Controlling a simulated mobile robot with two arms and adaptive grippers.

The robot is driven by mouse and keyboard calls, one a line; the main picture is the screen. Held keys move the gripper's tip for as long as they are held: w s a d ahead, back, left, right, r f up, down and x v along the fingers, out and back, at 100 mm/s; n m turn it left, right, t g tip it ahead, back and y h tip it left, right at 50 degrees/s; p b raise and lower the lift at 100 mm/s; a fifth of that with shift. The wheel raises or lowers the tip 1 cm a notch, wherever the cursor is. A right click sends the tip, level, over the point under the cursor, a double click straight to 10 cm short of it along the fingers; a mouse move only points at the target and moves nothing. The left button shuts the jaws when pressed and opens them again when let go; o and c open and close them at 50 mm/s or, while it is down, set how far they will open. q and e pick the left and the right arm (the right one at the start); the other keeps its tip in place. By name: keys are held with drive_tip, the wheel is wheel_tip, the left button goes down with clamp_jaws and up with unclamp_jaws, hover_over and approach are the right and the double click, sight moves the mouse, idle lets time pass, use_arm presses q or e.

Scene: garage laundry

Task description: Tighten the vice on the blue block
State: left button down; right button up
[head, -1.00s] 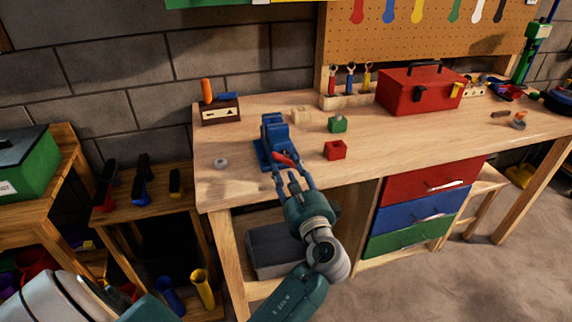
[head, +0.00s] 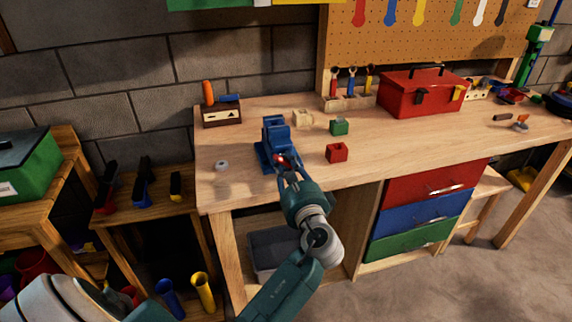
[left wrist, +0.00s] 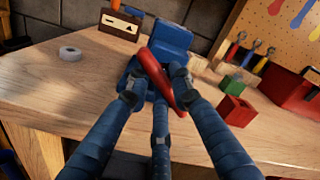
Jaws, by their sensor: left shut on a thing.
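The blue vice (head: 272,148) stands on the workbench near its front left edge. A blue block shape (head: 276,122) shows at its top; vice and block are so alike in colour that I cannot tell where one ends. My left gripper (head: 284,163) reaches the front of the vice and is shut on its red handle. In the left wrist view the red handle (left wrist: 155,72) lies tilted between the fingers (left wrist: 157,90), with the blue vice (left wrist: 168,40) behind it. The fingers hide part of the handle and the screw. My right gripper is not in view.
On the workbench (head: 235,183), a grey ring (head: 221,165) lies left of the vice. A red block (head: 337,152), green block (head: 339,127) and pale wooden piece (head: 303,117) are to its right. A red toolbox (head: 422,93) stands further right.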

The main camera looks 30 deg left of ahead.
use_arm(q)
drive_tip(key=m+p, duration=0.1)
drive_tip(key=p, duration=0.1)
drive_tip(key=m+p, duration=0.2)
drive_tip(key=p, duration=0.1)
drive_tip(key=shift+r, duration=0.25)
drive_tip(key=shift+f+m+p, duration=0.1)
drive_tip(key=shift+m+p, duration=0.2)
drive_tip(key=shift+p, duration=0.1)
drive_tip(key=shift+f+m, duration=0.2)
drive_tip(key=shift+m, duration=0.1)
drive_tip(key=shift+f, duration=0.1)
drive_tip(key=c, duration=1.7)
unclamp_jaws()
drive_tip(key=shift+s, duration=0.1)
drive_tip(key=shift+o, duration=0.6)
